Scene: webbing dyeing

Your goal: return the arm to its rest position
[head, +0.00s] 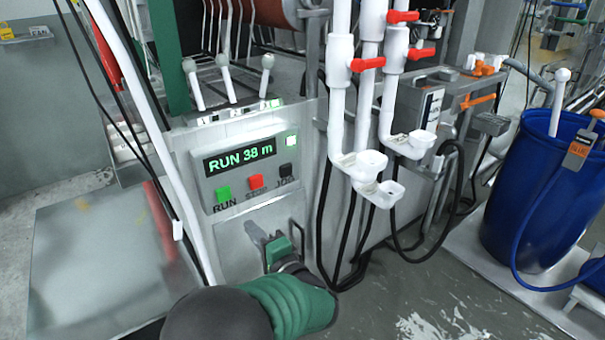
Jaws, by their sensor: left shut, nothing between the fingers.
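My left arm comes in from the bottom of the head view, with a green sleeve over its forearm. My left gripper (254,230) is shut and empty. It appears in front of the lower front of the machine's control panel (240,162), below the buttons. I cannot tell how far it is from that surface. The panel's display (240,158) reads "RUN 38 m" in green. Under it are a green RUN button (223,194), a red STOP button (255,182) and a black JOG button (286,170). My right gripper does not show.
White pipes with red valve handles (367,64) and white cups (378,193) stand right of the panel. Black hoses (323,240) hang below. A blue barrel (540,190) stands at the right. A grey plate (95,260) lies at the left. Wet floor (420,290) is open at lower right.

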